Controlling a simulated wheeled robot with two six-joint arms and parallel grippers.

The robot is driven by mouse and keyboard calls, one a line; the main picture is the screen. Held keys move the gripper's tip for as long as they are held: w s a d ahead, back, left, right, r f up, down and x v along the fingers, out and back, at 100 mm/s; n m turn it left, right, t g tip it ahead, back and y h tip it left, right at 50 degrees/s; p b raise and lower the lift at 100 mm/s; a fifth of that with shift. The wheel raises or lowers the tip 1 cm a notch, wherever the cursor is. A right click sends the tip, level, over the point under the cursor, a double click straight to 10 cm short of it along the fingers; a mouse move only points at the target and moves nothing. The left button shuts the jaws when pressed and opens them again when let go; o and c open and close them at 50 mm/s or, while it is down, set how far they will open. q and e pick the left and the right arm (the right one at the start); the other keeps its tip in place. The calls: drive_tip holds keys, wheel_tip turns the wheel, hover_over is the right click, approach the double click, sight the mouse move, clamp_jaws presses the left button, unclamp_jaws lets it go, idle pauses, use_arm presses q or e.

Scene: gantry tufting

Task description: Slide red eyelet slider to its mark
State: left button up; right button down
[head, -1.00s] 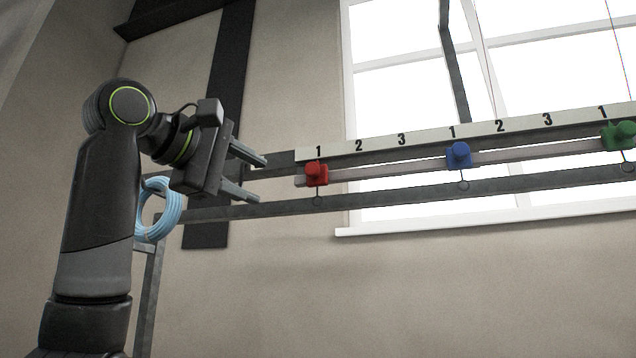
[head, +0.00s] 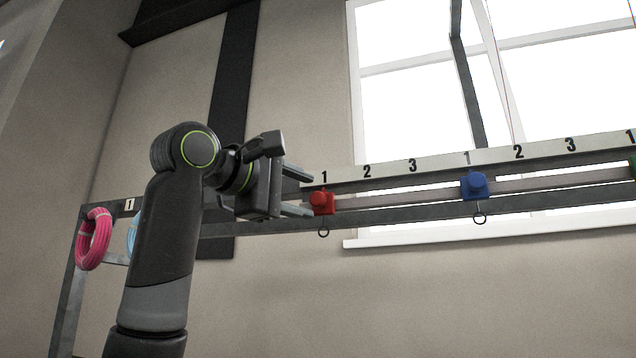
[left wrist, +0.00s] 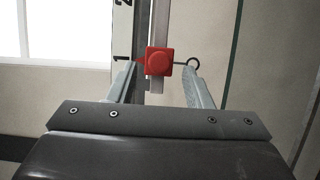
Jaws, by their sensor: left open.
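The red eyelet slider (head: 322,202) sits on its rail under the first mark "1" on the white number strip (head: 413,167), with its ring eyelet hanging below. My left gripper (head: 303,192) is open, with its two fingers pointing at the red slider from the left. In the left wrist view the red slider (left wrist: 159,61) lies ahead, between the lines of the two open fingers (left wrist: 158,85), and its eyelet shows to the right near one fingertip. I cannot tell whether the fingers touch it. My right gripper is not in view.
A blue slider (head: 474,186) sits farther right under another "1", and a green slider (head: 632,168) is cut by the right edge. The rail between red and blue is clear. A pink coil (head: 94,239) hangs at left; a light-blue coil is mostly behind my arm.

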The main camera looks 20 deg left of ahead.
sight(315, 199)
use_arm(q)
drive_tip(key=p+x, duration=0.1)
drive_tip(key=x, duration=0.2)
drive_tip(key=shift+w+d+r+p, duration=0.1)
drive_tip(key=shift+w+d+p, duration=0.05)
drive_tip(key=shift+w+p, duration=0.2)
drive_tip(key=shift+w+d, duration=0.2)
drive_tip(key=shift+w, duration=0.2)
